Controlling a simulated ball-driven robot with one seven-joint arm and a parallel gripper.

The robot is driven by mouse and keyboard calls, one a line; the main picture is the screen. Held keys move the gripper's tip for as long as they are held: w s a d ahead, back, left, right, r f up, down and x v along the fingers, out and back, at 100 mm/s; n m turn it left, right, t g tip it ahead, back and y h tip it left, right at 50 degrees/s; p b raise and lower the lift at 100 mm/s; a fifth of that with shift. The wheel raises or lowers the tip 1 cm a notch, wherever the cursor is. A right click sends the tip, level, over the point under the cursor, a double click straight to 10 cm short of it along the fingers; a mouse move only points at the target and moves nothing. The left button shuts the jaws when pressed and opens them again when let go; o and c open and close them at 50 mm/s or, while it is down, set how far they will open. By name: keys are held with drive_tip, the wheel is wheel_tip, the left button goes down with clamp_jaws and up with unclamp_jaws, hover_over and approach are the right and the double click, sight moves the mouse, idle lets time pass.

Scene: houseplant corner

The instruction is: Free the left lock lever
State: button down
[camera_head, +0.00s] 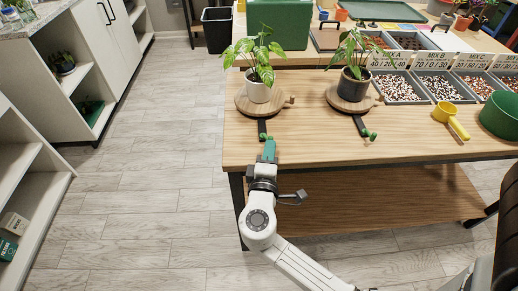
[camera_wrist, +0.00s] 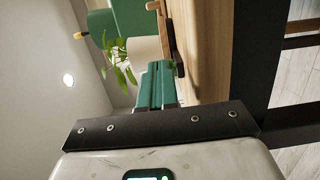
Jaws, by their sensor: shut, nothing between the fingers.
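The left lock lever (camera_head: 264,130) is a dark bar with a green knob, running from the left round wooden turntable (camera_head: 243,104) toward the table's front edge. A potted plant in a white pot (camera_head: 258,90) stands on that turntable. The right lever (camera_head: 364,128) is like it, below the right turntable (camera_head: 331,97) with a dark-potted plant (camera_head: 353,84). My gripper (camera_head: 269,150), with green fingers, is shut and empty just in front of the left lever's knob. Whether they touch I cannot tell. In the wrist view the fingers (camera_wrist: 154,85) point toward the plant; the knob is not clearly seen there.
The wooden table (camera_head: 310,139) has bare room around the levers. To the right are a yellow scoop (camera_head: 450,118), a green bowl (camera_head: 500,115) and grey bins (camera_head: 397,87) of potting mix. A green box (camera_head: 279,24) stands behind. The floor at left is clear.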

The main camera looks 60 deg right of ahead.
sight(284, 151)
drive_tip(key=n+t+y, duration=0.1)
drive_tip(key=d+n+t+b, duration=0.1)
drive_tip(key=s+n+t+y, duration=0.1)
drive_tip(key=t, duration=0.1)
drive_tip(key=shift+s+d+f+y, duration=0.1)
drive_tip(key=shift+d+f+y, duration=0.1)
drive_tip(key=shift+d+y, duration=0.1)
drive_tip(key=shift+s+d+r+b, duration=0.1)
drive_tip(key=shift+s+d+b, duration=0.05)
drive_tip(key=shift+d+b, duration=0.5)
drive_tip(key=shift+s+d+r+b, duration=0.1)
drive_tip(key=shift+s+d+b, duration=0.05)
drive_tip(key=shift+d+b, duration=0.5)
